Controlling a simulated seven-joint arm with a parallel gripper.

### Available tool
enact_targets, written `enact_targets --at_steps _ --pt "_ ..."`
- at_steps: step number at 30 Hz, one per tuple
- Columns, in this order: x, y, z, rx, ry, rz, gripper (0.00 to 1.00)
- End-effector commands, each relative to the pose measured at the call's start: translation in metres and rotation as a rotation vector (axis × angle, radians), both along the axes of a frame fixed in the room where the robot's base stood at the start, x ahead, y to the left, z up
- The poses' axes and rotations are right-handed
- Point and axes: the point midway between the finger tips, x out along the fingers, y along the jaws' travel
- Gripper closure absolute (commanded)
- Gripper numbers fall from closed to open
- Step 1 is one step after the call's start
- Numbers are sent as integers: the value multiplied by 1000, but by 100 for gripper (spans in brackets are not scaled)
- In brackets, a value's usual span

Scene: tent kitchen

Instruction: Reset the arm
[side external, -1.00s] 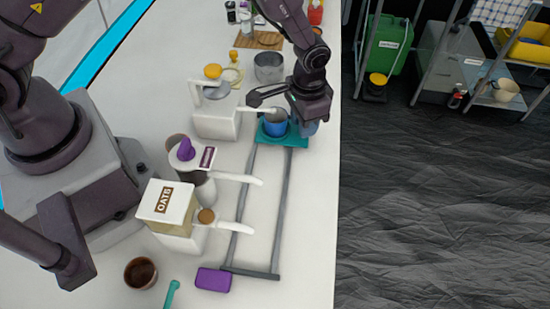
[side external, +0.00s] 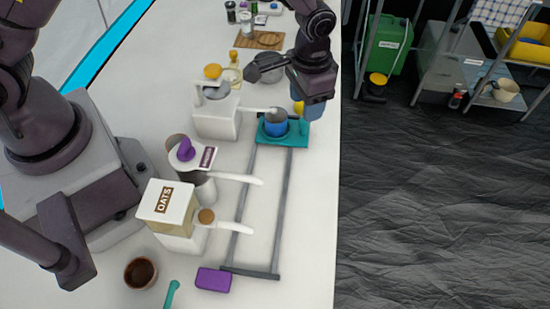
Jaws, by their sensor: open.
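My gripper (side external: 308,107) is in the side external view, above the far end of the grey rail frame, just right of the blue cup. Its blue fingers point down and it holds nothing that I can see. The blue cup (side external: 276,126) with a grey inside stands upright on the teal carriage (side external: 297,139) at the far end of the rails (side external: 284,200). My gripper is apart from the cup. A yellow thing (side external: 298,107) shows partly behind my fingers.
Left of the rails stand an oats dispenser (side external: 168,208), a purple-topped dispenser (side external: 186,151) and a white dispenser (side external: 215,118), with spouts over the rails. A metal pot (side external: 268,68) is behind. A brown bowl (side external: 141,272) and purple block (side external: 213,280) lie in front. The table's right edge is close.

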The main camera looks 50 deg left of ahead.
Motion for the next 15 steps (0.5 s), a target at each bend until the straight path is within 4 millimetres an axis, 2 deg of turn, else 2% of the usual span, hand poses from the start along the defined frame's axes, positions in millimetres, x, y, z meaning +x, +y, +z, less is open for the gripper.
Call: enact_targets --at_steps 4,15 --pt "0 0 10 0 1 0 51" --pt "-4 1 10 6 17 -4 51"
